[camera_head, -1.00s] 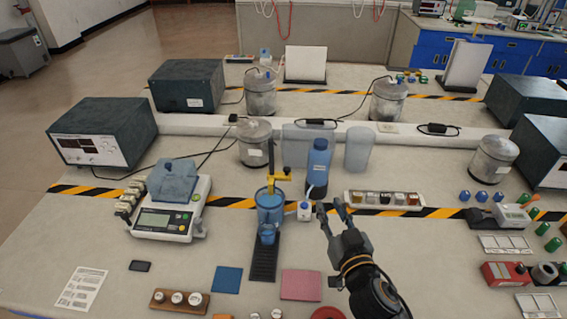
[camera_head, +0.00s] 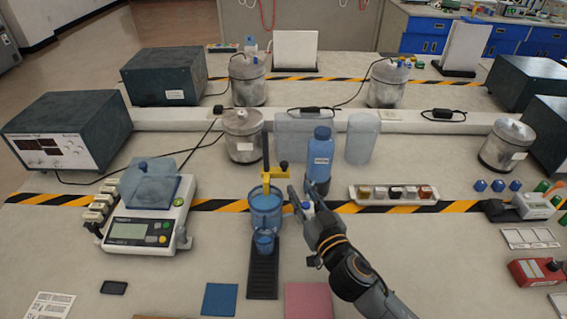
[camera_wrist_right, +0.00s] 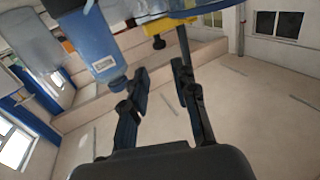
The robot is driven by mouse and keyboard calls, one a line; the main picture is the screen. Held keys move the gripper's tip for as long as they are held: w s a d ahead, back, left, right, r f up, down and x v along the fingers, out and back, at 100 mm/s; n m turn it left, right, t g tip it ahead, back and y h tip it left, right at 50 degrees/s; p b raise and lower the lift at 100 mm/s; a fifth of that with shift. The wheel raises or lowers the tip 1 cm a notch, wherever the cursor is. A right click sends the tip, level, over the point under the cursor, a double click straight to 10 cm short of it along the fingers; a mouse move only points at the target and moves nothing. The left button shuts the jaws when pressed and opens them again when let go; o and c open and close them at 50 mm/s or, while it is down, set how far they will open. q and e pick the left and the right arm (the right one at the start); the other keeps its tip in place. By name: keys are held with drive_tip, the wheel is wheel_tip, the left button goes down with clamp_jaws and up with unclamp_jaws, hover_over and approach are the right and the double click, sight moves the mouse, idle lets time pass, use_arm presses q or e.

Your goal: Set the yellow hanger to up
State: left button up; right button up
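The yellow hanger (camera_head: 271,174) is a short bar on an upright post, above a blue vessel (camera_head: 265,205) on a black base (camera_head: 263,276). A dark knob sits at its right end. In the right wrist view the hanger (camera_wrist_right: 175,22) shows at the top, beyond the fingertips. My right gripper (camera_head: 299,192) is just right of and slightly below the hanger, apart from it in the picture. Its fingers are open in the wrist view (camera_wrist_right: 160,72), with nothing between them. My left gripper is not in view.
A blue bottle (camera_head: 319,160) stands close behind my right gripper. A small blue cup (camera_head: 264,241) stands on the base's front. A balance (camera_head: 145,230) is at left, and a rack of small jars (camera_head: 394,194) at right. My gripper partly covers a small white container.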

sight(286, 166)
drive_tip(key=x, duration=1.1)
drive_tip(key=shift+w+a+p, duration=0.1)
drive_tip(key=shift+w+p, duration=0.05)
drive_tip(key=shift+p, duration=0.2)
clamp_jaws()
